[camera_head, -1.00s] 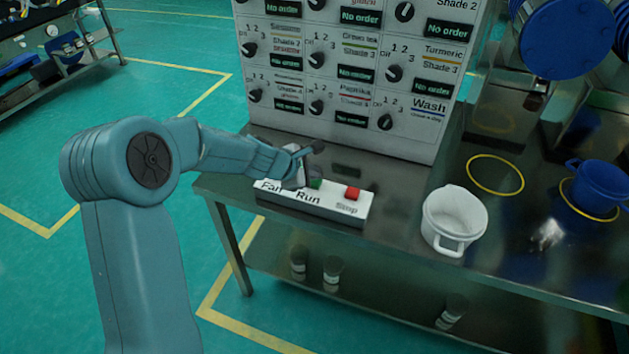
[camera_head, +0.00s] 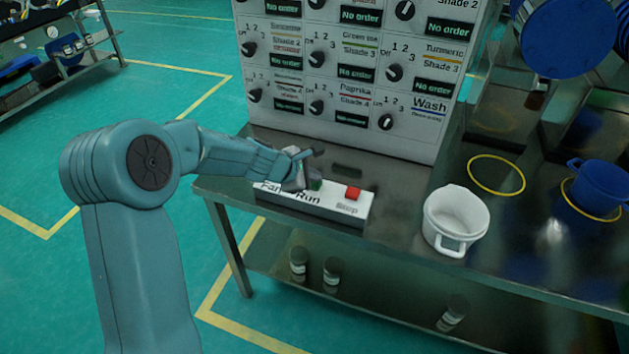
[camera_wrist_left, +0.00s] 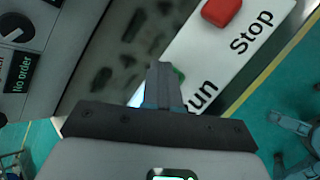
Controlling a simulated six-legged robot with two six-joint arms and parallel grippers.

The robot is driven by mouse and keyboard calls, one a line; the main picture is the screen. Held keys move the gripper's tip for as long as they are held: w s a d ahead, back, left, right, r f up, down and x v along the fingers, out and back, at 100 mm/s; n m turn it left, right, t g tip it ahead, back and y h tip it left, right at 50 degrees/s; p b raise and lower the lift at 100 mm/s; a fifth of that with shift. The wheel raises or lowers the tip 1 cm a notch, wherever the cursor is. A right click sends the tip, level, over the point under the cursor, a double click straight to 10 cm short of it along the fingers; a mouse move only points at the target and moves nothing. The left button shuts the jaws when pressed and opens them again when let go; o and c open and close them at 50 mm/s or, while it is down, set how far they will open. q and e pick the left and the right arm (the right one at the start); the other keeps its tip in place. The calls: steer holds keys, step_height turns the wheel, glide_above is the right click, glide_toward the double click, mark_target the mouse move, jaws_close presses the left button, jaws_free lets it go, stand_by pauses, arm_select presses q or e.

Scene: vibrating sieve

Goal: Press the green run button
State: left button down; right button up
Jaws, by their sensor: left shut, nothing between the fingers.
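The white button box (camera_head: 335,204) lies on the steel table, with the labels Fan, Run and Stop. The green run button (camera_head: 316,184) is mostly hidden behind my left gripper (camera_head: 308,174); a sliver of the green button shows beside the fingertips in the left wrist view (camera_wrist_left: 178,75). My left gripper is shut and empty, its fingertips (camera_wrist_left: 160,75) at the green button. I cannot tell whether they touch it. The red stop button (camera_head: 352,193) sits to the right and also shows in the left wrist view (camera_wrist_left: 221,11). My right gripper is not in view.
The dial panel (camera_head: 345,100) with several knobs and "No order" displays stands behind the box. A white pot (camera_head: 455,218) stands to the right, and a blue pot (camera_head: 600,187) further right within a yellow ring. Several jars (camera_head: 332,272) stand on the lower shelf.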

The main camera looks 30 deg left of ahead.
arm_select(q)
steer(key=shift+r, duration=0.1)
steer(key=shift+r+p, duration=0.8)
steer(key=shift+p, duration=0.1)
step_height(320, 180, up, 5)
steer(key=p, duration=0.4)
steer(key=shift+p, duration=0.4)
steer(key=shift+s, duration=0.15)
